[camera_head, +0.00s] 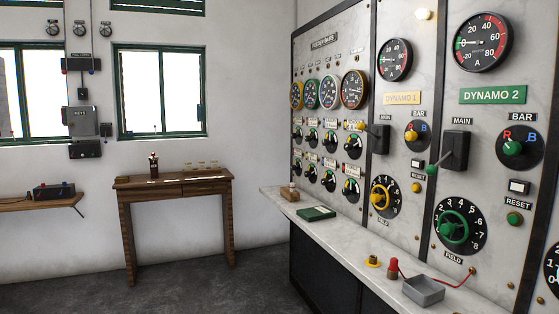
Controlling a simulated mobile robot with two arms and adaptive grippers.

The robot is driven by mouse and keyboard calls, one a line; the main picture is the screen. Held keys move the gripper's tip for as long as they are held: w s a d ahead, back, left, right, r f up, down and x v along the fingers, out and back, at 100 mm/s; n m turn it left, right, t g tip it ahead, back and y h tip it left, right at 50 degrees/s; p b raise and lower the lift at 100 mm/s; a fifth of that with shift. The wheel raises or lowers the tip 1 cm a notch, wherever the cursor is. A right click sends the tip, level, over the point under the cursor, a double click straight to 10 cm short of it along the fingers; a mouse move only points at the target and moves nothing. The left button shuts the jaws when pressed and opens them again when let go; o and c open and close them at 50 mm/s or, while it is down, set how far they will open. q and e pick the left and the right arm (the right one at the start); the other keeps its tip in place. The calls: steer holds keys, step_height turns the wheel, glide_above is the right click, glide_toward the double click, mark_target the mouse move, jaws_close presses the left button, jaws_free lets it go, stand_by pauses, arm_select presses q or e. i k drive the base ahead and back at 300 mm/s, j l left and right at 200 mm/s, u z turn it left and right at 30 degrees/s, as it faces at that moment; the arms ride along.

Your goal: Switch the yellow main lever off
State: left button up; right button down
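The yellow main lever (361,126) is on the DYNAMO 1 panel of the marble switchboard. Its small yellow knob sticks out to the left of a dark switch body (379,138), near the body's upper part. Its exact on or off position is hard to tell from this angle. The DYNAMO 2 panel has a similar main lever with a green knob (431,170), which sits low beside its dark body (456,150). Neither of my grippers shows in the head view.
Below the levers are a yellow field wheel (379,198) and a green one (454,227). A marble ledge (345,240) juts out under the panels, carrying a green book (316,214) and a grey tray (423,291). A wooden table (172,183) stands by the back wall. Floor between is clear.

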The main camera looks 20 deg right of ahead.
mark_target(361, 127)
steer(key=i+j+z, duration=0.1)
steer(key=i, duration=0.75)
steer(key=i+j+z, duration=0.1)
steer(key=i, duration=0.75)
steer(key=i+j+z, duration=0.2)
steer(key=i+z, duration=0.2)
steer(key=i+j+z, duration=1.25)
steer(key=j, duration=0.15)
steer(key=k+l, duration=0.05)
